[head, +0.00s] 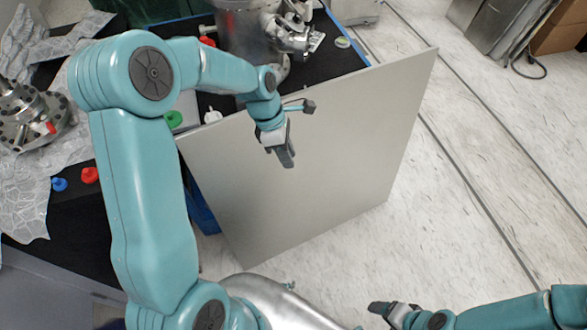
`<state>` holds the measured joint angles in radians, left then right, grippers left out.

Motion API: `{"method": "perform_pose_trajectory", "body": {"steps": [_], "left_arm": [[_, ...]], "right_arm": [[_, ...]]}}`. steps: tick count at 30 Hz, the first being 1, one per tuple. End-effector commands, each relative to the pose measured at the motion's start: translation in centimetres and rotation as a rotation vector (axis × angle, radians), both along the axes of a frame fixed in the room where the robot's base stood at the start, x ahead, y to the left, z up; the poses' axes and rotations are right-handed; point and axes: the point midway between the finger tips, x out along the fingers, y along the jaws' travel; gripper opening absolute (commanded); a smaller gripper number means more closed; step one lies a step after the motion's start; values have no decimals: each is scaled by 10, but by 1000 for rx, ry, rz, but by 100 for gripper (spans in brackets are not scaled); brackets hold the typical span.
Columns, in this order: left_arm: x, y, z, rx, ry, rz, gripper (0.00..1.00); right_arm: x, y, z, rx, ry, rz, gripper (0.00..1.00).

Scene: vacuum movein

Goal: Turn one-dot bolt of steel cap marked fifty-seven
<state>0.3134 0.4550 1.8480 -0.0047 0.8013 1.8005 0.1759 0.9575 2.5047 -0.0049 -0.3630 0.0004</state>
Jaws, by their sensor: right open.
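A steel vessel (240,28) with shiny fittings (290,28) stands on the black table top at the upper middle. A steel flanged part (28,115) with bolts around its rim lies on foil at the left. I cannot read a fifty-seven or any dots on either, so I cannot tell which is the cap. My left gripper (297,132) is open and empty, with its fingers apart in front of the grey panel, below the vessel in the picture. My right gripper (374,311) is low at the bottom right, far from both steel parts, open and partly out of frame.
A large grey panel (330,160) stands tilted at the table's near side. Small red (90,175), blue (59,184) and green (173,119) pieces lie on the table. Crumpled foil (30,200) covers its left part. The pale floor (480,220) at right is clear.

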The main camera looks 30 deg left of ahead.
Motion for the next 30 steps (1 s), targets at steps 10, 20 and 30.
{"method": "perform_pose_trajectory", "body": {"steps": [10,20,30], "left_arm": [[-11,-24,-27,-9,-11,-137,26],[-12,-26,-29,-11,-11,-145,24],[-87,-108,-127,-77,-65,-653,24]], "right_arm": [[0,0,5,0,0,0,76],[0,0,5,0,0,0,76],[0,0,5,0,0,0,76]]}}
